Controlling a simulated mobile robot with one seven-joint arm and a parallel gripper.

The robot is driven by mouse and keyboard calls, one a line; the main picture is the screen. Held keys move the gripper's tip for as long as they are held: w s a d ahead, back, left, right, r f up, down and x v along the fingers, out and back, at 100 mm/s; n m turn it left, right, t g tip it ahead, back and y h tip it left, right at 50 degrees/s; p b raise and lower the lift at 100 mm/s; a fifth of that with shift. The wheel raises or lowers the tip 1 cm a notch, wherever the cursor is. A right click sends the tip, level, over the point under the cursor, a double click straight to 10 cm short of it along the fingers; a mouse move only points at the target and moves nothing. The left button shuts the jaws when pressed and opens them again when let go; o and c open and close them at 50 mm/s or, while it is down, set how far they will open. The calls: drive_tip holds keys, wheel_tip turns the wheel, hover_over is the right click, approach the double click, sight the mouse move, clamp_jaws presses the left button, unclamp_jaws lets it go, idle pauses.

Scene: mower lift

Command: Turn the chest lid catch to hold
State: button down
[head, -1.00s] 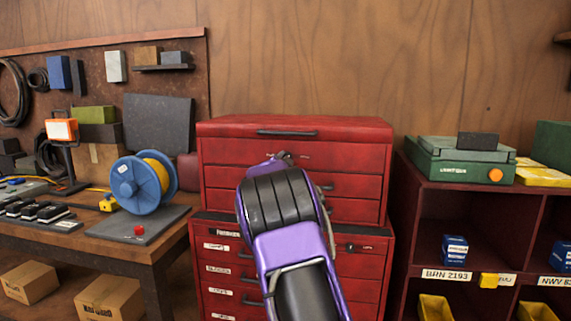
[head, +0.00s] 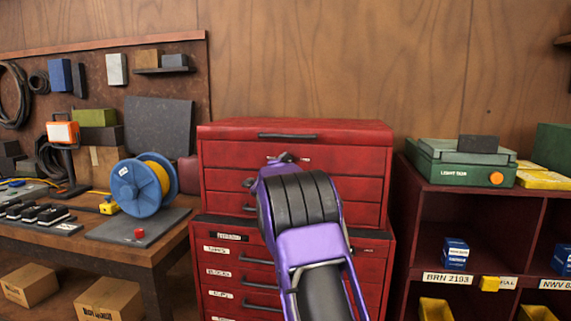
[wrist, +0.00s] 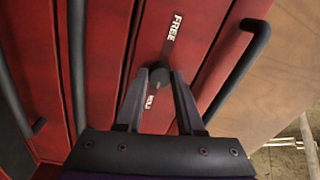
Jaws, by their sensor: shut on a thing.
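The red tool chest (head: 350,160) stands against the wall. Its lid catch, a small dark knob (wrist: 159,75), is on the chest front between a FREE label (wrist: 174,27) and a HOLD label (wrist: 150,101) in the wrist view. My gripper (wrist: 160,78) is shut on the catch, one finger on each side. Which label the catch points to is not clear, as the fingers cover part of it. In the head view the gripper (head: 284,158) is mostly hidden behind my purple arm, just under the lid.
A black lid handle (head: 287,136) sits above the catch, and drawer handles lie below. A workbench (head: 150,255) with a blue cable reel (head: 137,189) stands at left. A dark red shelf unit (head: 408,240) stands close at right.

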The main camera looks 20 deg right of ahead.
idle(0.3)
drive_tip(key=c, duration=0.5)
unclamp_jaws()
drive_tip(key=v, duration=1.7)
drive_tip(key=shift+s+a, duration=0.15)
drive_tip(key=shift+s, duration=0.05)
